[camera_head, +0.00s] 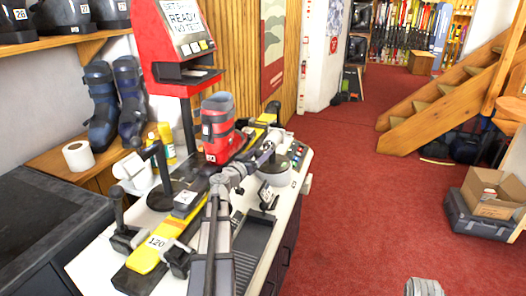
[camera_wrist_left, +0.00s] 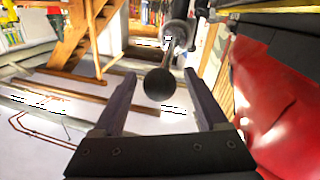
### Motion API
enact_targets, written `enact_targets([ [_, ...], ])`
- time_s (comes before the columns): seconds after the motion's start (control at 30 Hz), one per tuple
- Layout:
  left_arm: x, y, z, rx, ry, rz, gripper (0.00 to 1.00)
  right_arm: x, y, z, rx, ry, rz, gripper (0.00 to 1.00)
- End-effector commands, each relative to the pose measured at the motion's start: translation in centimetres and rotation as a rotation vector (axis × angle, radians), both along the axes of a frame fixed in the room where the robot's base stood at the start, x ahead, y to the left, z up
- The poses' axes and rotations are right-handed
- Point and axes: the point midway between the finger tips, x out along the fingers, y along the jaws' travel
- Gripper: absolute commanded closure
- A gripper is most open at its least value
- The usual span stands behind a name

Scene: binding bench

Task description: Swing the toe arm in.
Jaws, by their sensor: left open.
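My left gripper (camera_head: 270,147) is just right of the red and grey boot (camera_head: 217,130) on the bench in the head view. In the left wrist view my left gripper (camera_wrist_left: 159,77) is open. A black ball knob (camera_wrist_left: 160,84) on a thin metal rod, which looks like the toe arm's end, shows between its fingers, with gaps visible on both sides. I cannot tell how deep it sits. In the head view the gripper and arm hide the knob. The boot's red shell (camera_wrist_left: 285,100) fills the right of the wrist view. My right gripper is not in view.
The boot stands over a yellow and black ski (camera_head: 145,258) clamped along the bench. A black lever (camera_head: 152,158) stands left of the boot. A red display stand (camera_head: 170,50) rises behind.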

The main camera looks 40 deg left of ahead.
Motion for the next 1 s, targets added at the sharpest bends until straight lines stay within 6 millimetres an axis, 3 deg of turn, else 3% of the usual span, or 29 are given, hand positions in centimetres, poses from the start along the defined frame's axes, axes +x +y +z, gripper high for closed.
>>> enact_targets([
  [0.03,1.1,0.2,0.0,0.0,0.001,-0.002,0.24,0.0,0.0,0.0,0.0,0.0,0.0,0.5],
  [0.2,2.8,0.4,0.0,0.0,0.001,-0.001,0.24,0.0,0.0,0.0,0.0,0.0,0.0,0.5],
  [0.47,2.9,0.3,0.0,0.0,0.0,0.0,0.24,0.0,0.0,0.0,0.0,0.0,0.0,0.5],
  [1.0,2.9,0.3,0.0,0.0,0.0,0.0,0.84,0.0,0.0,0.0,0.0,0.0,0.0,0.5],
])
